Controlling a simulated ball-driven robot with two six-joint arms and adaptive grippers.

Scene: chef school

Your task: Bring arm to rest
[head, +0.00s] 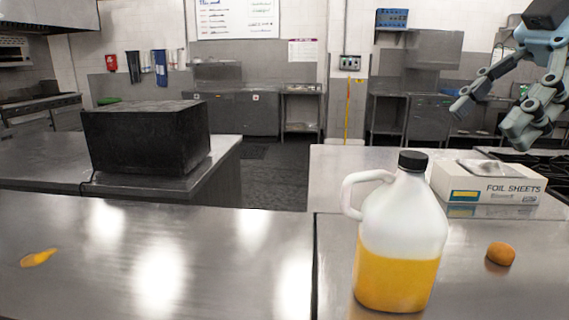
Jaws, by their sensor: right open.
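My right gripper (488,112) is at the upper right, raised in the air above the foil sheets box. Its fingers are spread open and nothing is between them. My left gripper does not show in the head view. A jug (400,235) with a black cap, part filled with yellow liquid, stands upright on the near steel counter. An orange fruit (501,253) sits on the counter to its right.
A foil sheets box (489,188) lies on the counter behind the jug. A yellow item (38,258) lies on the left counter (200,260). A black box (146,139) stands on a counter further back. The near left counter is mostly clear.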

